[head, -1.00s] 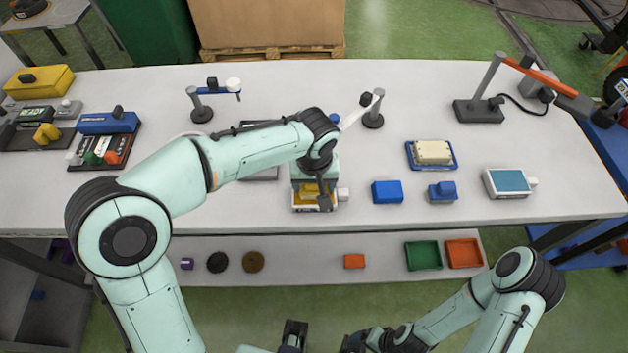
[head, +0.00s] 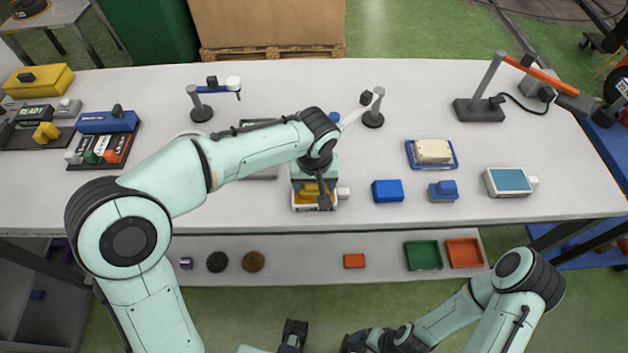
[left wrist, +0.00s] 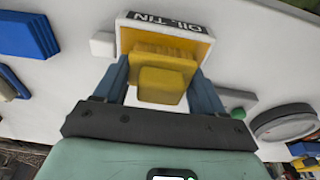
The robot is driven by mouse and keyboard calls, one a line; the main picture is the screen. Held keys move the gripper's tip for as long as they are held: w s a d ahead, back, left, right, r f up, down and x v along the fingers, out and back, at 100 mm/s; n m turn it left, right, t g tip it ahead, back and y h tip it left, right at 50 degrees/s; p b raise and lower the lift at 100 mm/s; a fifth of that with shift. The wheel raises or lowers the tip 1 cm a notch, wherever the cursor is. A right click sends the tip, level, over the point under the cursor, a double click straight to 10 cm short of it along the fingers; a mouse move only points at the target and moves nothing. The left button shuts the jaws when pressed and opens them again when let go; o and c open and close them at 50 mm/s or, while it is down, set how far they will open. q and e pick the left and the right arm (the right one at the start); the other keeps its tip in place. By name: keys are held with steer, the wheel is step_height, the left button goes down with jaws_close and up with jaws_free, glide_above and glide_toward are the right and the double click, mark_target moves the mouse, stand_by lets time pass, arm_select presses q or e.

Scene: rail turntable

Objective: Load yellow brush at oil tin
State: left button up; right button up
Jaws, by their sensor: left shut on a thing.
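The yellow brush (left wrist: 162,80) is between the fingers of my left gripper (left wrist: 160,92) in the left wrist view. The gripper is shut on it. The oil tin (left wrist: 190,35), a white box with a black "OIL TIN" label and a yellow inside, is right at the brush. The brush's bristle end is at the tin's opening; I cannot tell how deep it sits. In the head view the brush (head: 309,190) and the tin (head: 328,207) show below my left wrist, partly hidden by it.
To the right of the tin are a blue block (head: 387,191), a blue stepped block (head: 442,192) and a white box with a teal top (head: 508,182). Behind them is a cream block on a blue tray (head: 455,164). A lower shelf (head: 310,270) holds small parts.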

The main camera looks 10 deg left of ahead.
steer(key=shift+r, duration=0.1)
stand_by(0.3)
arm_select(q)
steer(key=shift+r+p, duration=2.2)
steer(key=shift+r, duration=1.3)
arm_select(e)
steer(key=r, duration=0.1)
steer(key=w+r, duration=0.1)
steer(key=r, duration=0.1)
steer(key=w+r, duration=0.1)
steer(key=shift+w+r, duration=0.25)
steer(key=shift+r, duration=0.15)
steer(key=shift+s, duration=0.1)
